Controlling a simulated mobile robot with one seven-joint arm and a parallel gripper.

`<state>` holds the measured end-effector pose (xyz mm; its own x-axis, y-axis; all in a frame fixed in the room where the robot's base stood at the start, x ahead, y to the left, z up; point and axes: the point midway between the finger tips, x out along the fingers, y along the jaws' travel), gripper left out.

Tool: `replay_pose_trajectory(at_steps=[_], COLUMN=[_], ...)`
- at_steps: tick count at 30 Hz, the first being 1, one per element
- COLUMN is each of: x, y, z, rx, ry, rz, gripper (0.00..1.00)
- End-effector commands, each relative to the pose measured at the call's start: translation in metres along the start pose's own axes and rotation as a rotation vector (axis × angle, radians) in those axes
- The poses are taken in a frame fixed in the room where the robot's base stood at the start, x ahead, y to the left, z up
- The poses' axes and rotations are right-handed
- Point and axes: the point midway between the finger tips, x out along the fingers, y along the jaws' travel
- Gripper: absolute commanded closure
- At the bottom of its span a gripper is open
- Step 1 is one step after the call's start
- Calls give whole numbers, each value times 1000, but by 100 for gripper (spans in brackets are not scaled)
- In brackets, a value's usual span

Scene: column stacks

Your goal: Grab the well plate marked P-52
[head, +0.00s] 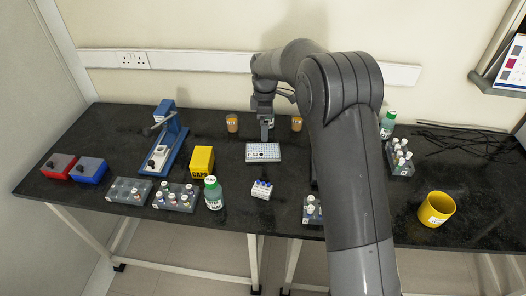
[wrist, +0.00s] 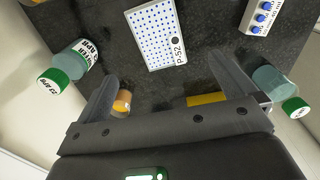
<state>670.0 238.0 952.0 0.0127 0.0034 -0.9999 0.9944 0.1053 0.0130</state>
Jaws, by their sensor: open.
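The well plate marked P-52 (head: 263,153) is white with blue wells and lies flat on the dark bench, near its middle. In the wrist view the plate (wrist: 152,36) is at the top centre, and its P-52 label faces me at its lower right corner. My gripper (head: 266,138) points down just behind the plate in the head view. In the wrist view my gripper (wrist: 162,68) has its two fingers wide apart and nothing between them. The plate lies beyond the fingertips, not between them.
A small white rack with blue caps (head: 262,189) stands in front of the plate. A yellow CAPS box (head: 201,161) and a green-capped bottle (head: 213,194) are to the left. Orange jars (head: 232,123) stand behind. My arm hides part of the bench to the right.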

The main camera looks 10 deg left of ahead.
Motion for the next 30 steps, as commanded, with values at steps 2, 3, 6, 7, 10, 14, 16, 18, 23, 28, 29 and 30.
replay_pose_trajectory(at_steps=[2,3,6,7,10,14,16,18,23,28,29,30], x=[10,14,24,28,45,63,69,72,84,110,115,120], y=[4,5,6,6,6,6,5,5,5,4,4,4], z=[-6,-7,-9,-9,-9,-9,-9,-8,-7,-6,-6,-6], rx=[-30,-40,-52,-53,-53,-51,-50,-50,-49,-51,-51,-51], ry=[-2,-2,-3,-3,-3,-2,-2,-2,-3,-3,-3,-3], rz=[-9,-12,-15,-16,-17,-15,-16,-15,-15,-15,-14,-13], gripper=[0,0,0,0,0,0,0,0,0,0,0,0])
